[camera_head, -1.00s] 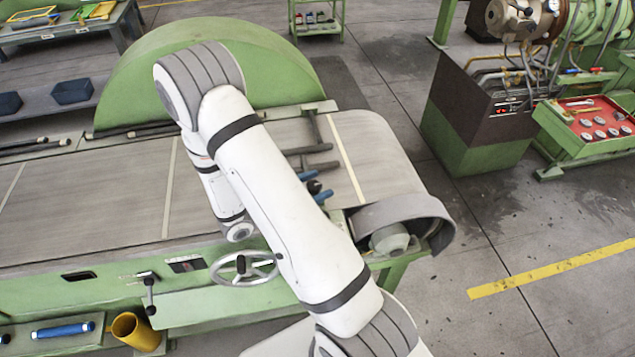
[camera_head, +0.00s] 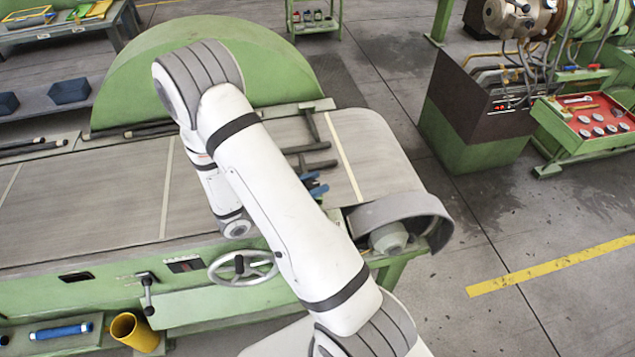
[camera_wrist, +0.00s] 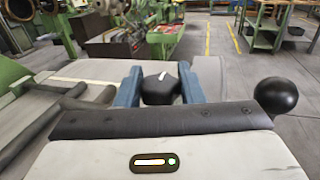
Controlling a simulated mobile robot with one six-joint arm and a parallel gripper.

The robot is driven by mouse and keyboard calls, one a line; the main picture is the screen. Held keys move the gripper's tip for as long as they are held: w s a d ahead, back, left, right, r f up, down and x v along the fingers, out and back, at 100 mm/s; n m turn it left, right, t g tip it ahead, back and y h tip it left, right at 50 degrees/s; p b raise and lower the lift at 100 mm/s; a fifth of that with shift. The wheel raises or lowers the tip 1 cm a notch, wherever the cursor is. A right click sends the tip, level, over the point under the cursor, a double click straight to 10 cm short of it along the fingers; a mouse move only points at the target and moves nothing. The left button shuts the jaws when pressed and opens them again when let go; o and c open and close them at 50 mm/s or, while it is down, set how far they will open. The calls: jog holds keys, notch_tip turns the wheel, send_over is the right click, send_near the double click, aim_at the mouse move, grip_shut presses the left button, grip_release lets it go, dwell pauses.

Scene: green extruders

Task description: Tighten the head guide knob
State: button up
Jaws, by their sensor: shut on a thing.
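The head guide knob (camera_wrist: 157,93) is a black lobed knob with a white mark on top, seen in the wrist view between the two blue fingers. My gripper (camera_wrist: 160,80) is shut on it, one finger on each side. In the head view my gripper (camera_head: 316,185) shows only as small blue finger parts beside my arm, over the right part of the machine. My white arm hides most of the area around the knob there, and I cannot make out the knob in that view.
The green machine with its grey belt bed (camera_head: 100,205) lies under my arm. Dark bars (camera_head: 310,148) lie close behind my gripper. A black ball (camera_wrist: 276,96) stands to the right in the wrist view. A handwheel (camera_head: 243,268) is on the front. Open floor lies to the right.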

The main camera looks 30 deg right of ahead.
jog(key=m+g+b, duration=0.1)
jog(key=m+g, duration=0.1)
jog(key=g, duration=0.1)
jog(key=m+g+y+b, duration=0.1)
jog(key=m+g, duration=0.1)
jog(key=g, duration=0.1)
jog(key=shift+a+f, duration=0.1)
jog(key=shift+f, duration=0.05)
jog(key=m+g+y, duration=0.2)
jog(key=g, duration=0.1)
jog(key=m+g+y+b, duration=0.1)
jog(key=m+g+y, duration=0.2)
jog(key=g, duration=0.1)
jog(key=shift+m, duration=0.3)
jog(key=m+g+y, duration=0.1)
jog(key=y, duration=0.1)
jog(key=m+g+y+p, duration=0.1)
jog(key=m+g, duration=0.1)
jog(key=shift+r+y+p, duration=0.3)
jog(key=shift+r+y, duration=0.1)
jog(key=m+g+y+p, duration=0.1)
jog(key=y+p, duration=0.1)
jog(key=shift+m+y, duration=0.3)
jog(key=shift+m, duration=0.1)
jog(key=shift+f+y+p, duration=0.2)
jog(key=shift+y+p, duration=0.1)
jog(key=shift+p, duration=0.05)
jog(key=o, duration=1)
jog(key=shift+s+a, duration=0.1)
